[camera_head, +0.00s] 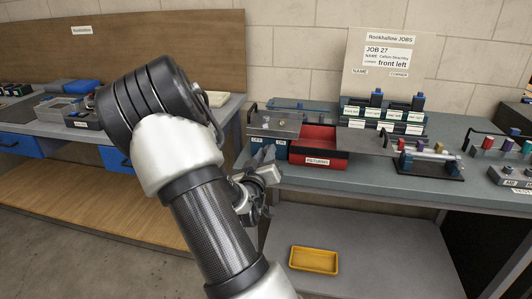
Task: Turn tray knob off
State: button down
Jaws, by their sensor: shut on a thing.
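My gripper (264,166) is at the bench's front edge, just in front of a blue-fronted unit (281,151) with a grey top. Its fingers are shut at that front, below two small white labels that are too small to read surely. The tray knob is not clearly visible; the fingers cover the place where they close, and the thing between them looks to be the knob. Which way the knob points cannot be told. A red tray (318,147) labelled RETURNS stands directly right of the unit.
A rack of dark blue labelled bins (383,115) and a job board (388,62) stand behind. Fixtures with coloured parts (430,158) are to the right. A yellow tray (314,260) lies on the lower shelf. Another bench (60,125) is at left.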

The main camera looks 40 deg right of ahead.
jog(key=n+p, duration=0.2)
jog(key=n, duration=0.4)
jog(key=n+p, duration=0.2)
jog(key=n, duration=0.3)
jog(key=shift+f, duration=0.15)
jog(key=shift+n, duration=0.4)
jog(key=c, duration=1.6)
grip_release()
jog(key=shift+o, duration=0.2)
